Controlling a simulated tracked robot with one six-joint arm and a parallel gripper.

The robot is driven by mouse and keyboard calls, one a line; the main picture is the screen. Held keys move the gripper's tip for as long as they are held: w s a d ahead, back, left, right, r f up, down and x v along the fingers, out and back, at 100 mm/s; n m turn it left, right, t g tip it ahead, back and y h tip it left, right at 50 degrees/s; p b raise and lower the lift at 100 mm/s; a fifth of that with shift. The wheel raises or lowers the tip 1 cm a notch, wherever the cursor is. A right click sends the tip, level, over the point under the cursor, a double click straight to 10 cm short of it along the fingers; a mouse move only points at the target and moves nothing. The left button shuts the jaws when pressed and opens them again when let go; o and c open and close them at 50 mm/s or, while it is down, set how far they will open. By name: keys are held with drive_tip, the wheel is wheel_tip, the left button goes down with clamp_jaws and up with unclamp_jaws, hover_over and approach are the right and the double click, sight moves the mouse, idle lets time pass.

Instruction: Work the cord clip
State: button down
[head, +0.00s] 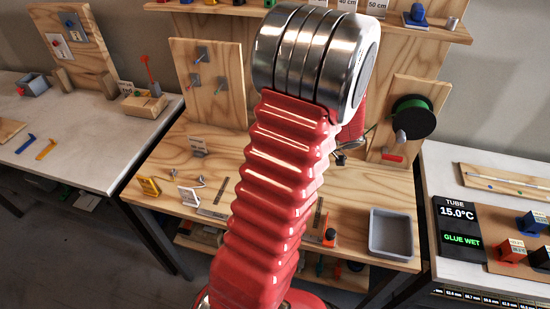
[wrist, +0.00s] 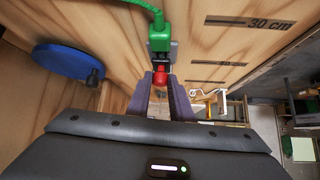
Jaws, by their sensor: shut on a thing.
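The cord clip (wrist: 160,78) shows in the wrist view as a small black piece with a rounded red end, standing out from a wooden board. A green block (wrist: 160,38) with a green cord (wrist: 142,4) sits just above it. My gripper (wrist: 161,88) has its two dark fingers on either side of the red end and is shut on it. How deep the red end sits between the fingers is hard to tell. In the head view my red arm hides the gripper and the clip.
In the wrist view a blue disc (wrist: 67,65) is at left and a 30 cm mark (wrist: 265,23) at right. In the head view a grey bin (head: 390,248) stands on the bench, and a black and green spool (head: 413,118) hangs at right. Small stands occupy the bench's left.

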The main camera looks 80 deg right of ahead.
drive_tip(key=shift+s+a+f+t, duration=0.1)
drive_tip(key=shift+s+f+t, duration=0.1)
drive_tip(key=shift+f+t, duration=0.15)
idle(0.3)
drive_tip(key=c, duration=1.6)
unclamp_jaws()
drive_tip(key=shift+r, duration=0.1)
drive_tip(key=shift+s+r, duration=0.1)
drive_tip(key=v, duration=1.3)
drive_tip(key=shift+s+a, duration=0.1)
drive_tip(key=shift+s, duration=0.15)
